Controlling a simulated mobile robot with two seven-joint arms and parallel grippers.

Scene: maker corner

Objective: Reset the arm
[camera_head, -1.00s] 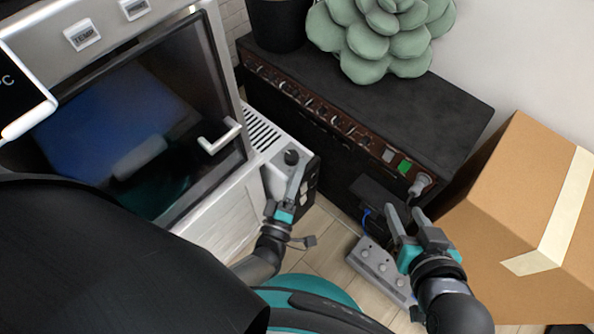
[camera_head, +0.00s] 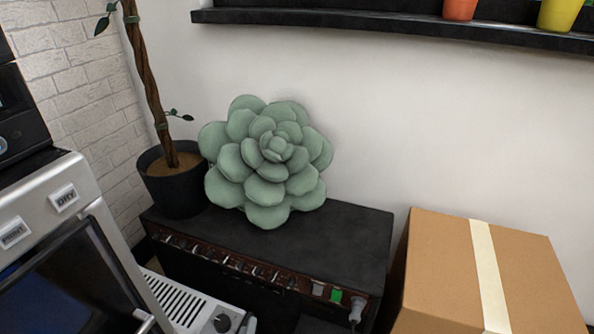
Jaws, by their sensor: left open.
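Only a small grey tip of my left gripper (camera_head: 247,323) shows at the bottom edge, beside the dark knob (camera_head: 222,322) of the white vented unit. Its jaws are open; the rest of it is below the picture. I cannot tell whether the tip touches the unit. My right gripper is out of view.
A black amplifier (camera_head: 340,240) carries a green succulent-shaped cushion (camera_head: 265,160) and a potted plant (camera_head: 175,190). A cardboard box (camera_head: 450,265) stands at right. A metal-fronted machine (camera_head: 60,195) is at left. A black shelf (camera_head: 380,27) with pots runs along the wall.

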